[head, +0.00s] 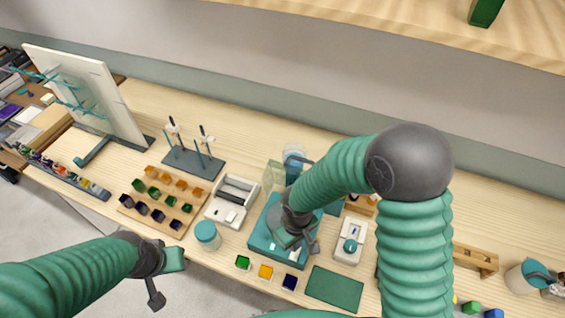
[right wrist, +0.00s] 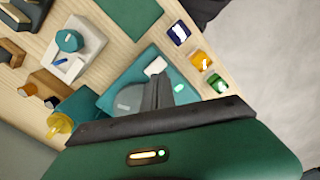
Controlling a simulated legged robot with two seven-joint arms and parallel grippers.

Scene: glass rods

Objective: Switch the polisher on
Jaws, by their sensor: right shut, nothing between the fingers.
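The polisher, a teal box (head: 262,243), stands near the front edge of the bench. In the right wrist view the polisher (right wrist: 188,95) shows a grey disc (right wrist: 128,98), a white switch-like piece (right wrist: 155,67) and a small pale green spot (right wrist: 180,87) on top. My right gripper (head: 286,240) is over the polisher and hides part of it. In the right wrist view its fingers (right wrist: 158,88) are shut and empty, between the disc and the pale spot. I cannot tell whether they touch the top. My left gripper (head: 174,259) is off the bench's front edge, its jaws unclear.
Green, orange and blue blocks (head: 265,271) lie in front of the polisher, beside a green mat (head: 334,288). A white device with a teal knob (head: 350,246) stands to the right. A white tray (head: 231,201) and a teal-lidded jar (head: 207,235) stand to the left.

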